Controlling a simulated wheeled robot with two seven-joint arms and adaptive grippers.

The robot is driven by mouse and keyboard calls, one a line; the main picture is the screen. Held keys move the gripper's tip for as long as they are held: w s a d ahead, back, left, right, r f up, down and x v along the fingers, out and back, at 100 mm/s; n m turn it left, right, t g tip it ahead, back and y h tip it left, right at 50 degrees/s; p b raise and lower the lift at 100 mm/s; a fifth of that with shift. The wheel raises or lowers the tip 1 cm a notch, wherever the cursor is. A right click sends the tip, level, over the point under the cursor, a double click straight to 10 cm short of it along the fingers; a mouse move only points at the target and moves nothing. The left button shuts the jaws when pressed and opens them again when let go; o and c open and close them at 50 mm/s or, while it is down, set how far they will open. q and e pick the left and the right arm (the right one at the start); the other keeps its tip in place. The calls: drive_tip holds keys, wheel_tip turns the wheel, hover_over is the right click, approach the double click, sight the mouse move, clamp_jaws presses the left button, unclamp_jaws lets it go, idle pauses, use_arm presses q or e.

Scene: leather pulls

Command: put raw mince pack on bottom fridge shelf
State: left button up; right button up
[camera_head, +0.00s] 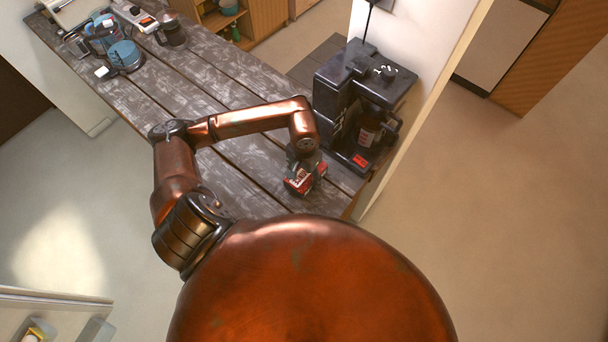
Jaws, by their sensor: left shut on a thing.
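A small red and white pack (298,184), which appears to be the raw mince pack, is at the end of my left arm, over the near right part of the dark wooden table. My left gripper (306,168) is shut on it; the gripper partly covers the pack, and its fingers are hard to make out. I cannot tell whether the pack touches the table. An open-looking fridge part (50,312) with pale door bins shows at the lower left edge; its bottom shelf is not in view. My right gripper is not in view.
A black coffee machine (345,88) stands close right of the gripper, beside a white wall edge. The dark wooden table (215,85) has bare planks in its middle. A blue round item (124,54) and a dark mug (172,32) stand at its far left. Floor is open at right.

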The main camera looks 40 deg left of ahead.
use_arm(q)
drive_tip(key=o, duration=1.6)
